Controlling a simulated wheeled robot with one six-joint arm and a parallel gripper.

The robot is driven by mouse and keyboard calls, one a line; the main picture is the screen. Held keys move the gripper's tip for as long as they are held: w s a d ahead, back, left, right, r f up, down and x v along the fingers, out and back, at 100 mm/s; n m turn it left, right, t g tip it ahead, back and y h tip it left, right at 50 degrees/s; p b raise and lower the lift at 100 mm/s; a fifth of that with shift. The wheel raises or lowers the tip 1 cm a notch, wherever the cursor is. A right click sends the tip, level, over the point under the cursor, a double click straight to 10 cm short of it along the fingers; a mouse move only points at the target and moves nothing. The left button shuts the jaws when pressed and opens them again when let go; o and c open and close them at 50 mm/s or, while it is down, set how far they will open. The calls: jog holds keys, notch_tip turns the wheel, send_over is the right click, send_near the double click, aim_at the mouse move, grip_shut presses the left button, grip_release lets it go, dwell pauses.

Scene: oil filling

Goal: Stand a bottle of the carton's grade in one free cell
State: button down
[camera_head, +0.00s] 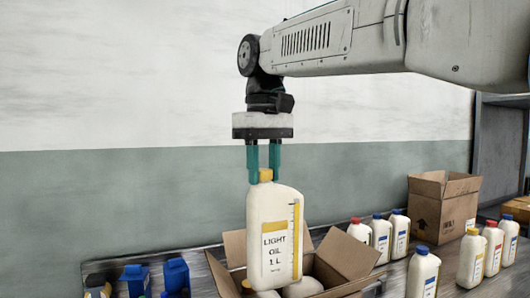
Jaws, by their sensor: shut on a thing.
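My gripper (264,174) points down and is shut on the yellow cap of a white bottle (276,238). The bottle hangs upright and reads "LIGHT OIL 1 L", with a yellow scale stripe on its right side. An open carton (345,257) with raised flaps is beneath and behind it at the bottom of the picture. The cells and the carton's grade mark are hidden.
Two blue containers (176,276) stand left of the carton. To the right are several white bottles with red, blue and yellow caps, including a near blue-capped one (423,272) and a yellow-capped one (471,258). Another open carton (443,207) stands behind them.

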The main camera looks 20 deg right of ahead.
aim_at(266, 273)
jog(key=shift+s+f, duration=0.2)
jog(key=shift+f, duration=0.85)
notch_tip(266, 273, down, 26)
jog(key=shift+f, duration=0.15)
dwell(0.8)
jog(key=shift+f, duration=0.5)
dwell(0.4)
jog(key=c, duration=0.9)
grip_release()
jog(key=shift+f, duration=0.1)
notch_tip(266, 273, up, 7)
jog(key=shift+d+r, duration=0.1)
jog(key=shift+r, duration=0.4)
